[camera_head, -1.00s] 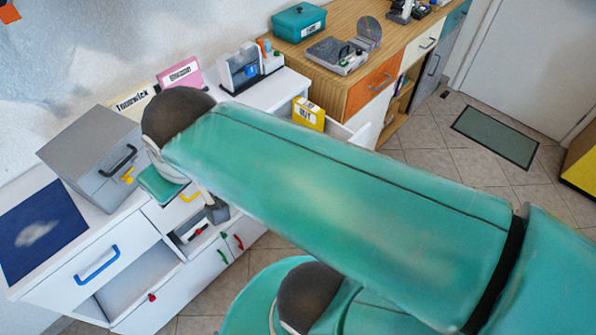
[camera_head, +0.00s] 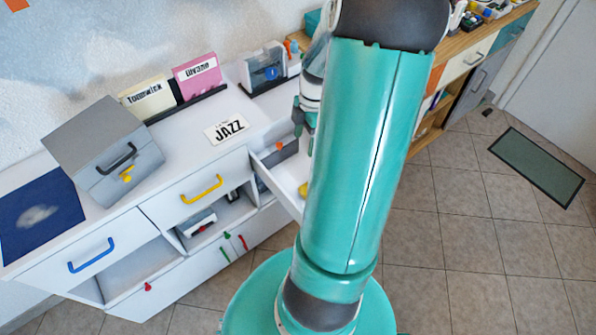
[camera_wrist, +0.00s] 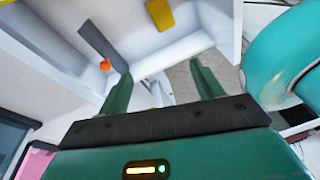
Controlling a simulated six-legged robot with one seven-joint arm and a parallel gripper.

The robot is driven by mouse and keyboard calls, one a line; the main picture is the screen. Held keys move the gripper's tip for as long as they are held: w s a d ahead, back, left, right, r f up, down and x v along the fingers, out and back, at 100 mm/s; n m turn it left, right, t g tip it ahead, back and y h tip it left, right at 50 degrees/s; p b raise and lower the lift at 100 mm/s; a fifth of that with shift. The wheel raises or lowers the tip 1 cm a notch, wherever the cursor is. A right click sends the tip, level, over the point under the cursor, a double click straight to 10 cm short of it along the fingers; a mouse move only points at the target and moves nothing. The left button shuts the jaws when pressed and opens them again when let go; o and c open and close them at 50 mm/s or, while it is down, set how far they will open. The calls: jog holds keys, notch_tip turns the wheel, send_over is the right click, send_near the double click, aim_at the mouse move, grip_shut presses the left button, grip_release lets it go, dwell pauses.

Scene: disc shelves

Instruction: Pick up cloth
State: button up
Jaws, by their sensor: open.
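A crumpled whitish-grey patch (camera_head: 38,216), which may be the cloth, lies on a navy blue mat (camera_head: 68,200) at the far left of the white cabinet top in the head view. I cannot tell if it is a separate cloth or a print on the mat. My gripper (camera_wrist: 163,90) is open and empty in the wrist view, with its two green fingers apart over an open white drawer (camera_wrist: 207,41). It is well to the right of the mat. In the head view my arm hides part of that drawer.
A grey box (camera_head: 105,150) with a dark handle stands beside the mat. A JAZZ card (camera_head: 227,129), pink card (camera_head: 197,75) and cream card (camera_head: 147,98) are on the white top. An orange ball (camera_wrist: 105,65) and yellow piece (camera_wrist: 160,14) show by the drawer.

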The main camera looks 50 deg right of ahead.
jog(key=s+d+f+n+t+y, duration=0.1)
jog(key=s+d+f+n+y, duration=0.15)
jog(key=s+d+f, duration=0.35)
jog(key=shift+h, duration=0.35)
jog(key=x, duration=0.6)
jog(key=w+a+x, duration=0.1)
jog(key=x, duration=0.7)
jog(key=shift+w+a+f, duration=0.15)
jog(key=shift+w+a, duration=0.05)
jog(key=shift+a, duration=0.05)
jog(key=c, duration=1.1)
jog(key=shift+o, duration=0.2)
notch_tip(320, 180, up, 10)
